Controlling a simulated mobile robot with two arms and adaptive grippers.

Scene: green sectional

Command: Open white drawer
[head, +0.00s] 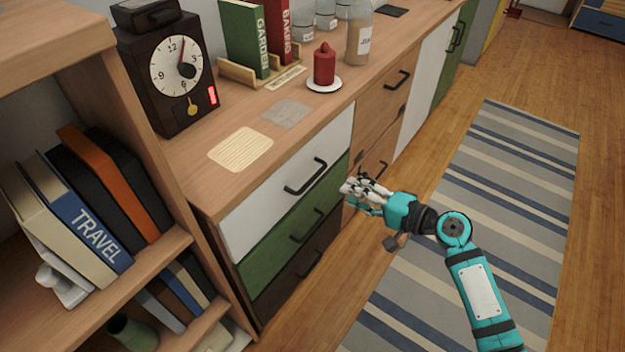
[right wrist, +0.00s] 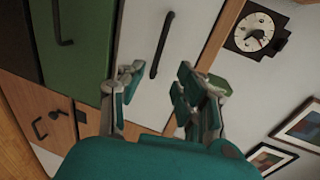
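The white drawer (head: 288,187) is the top front of the near cabinet and looks closed. Its black bar handle (head: 305,177) is on its front. The drawer also shows in the right wrist view (right wrist: 180,60), with its handle (right wrist: 161,45) beyond and between my fingers. My right gripper (head: 352,187) is in front of the cabinet, to the right of the handle and apart from it. Its fingers are spread and empty in the right wrist view (right wrist: 155,82). My left gripper is not in either view.
A green drawer (head: 290,222) and a dark drawer (head: 300,270) lie below the white one. The cabinet top holds a clock (head: 168,68), books, a red candle (head: 324,65) and bottles. A bookshelf (head: 150,120) stands at the left. The striped rug (head: 500,200) is clear.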

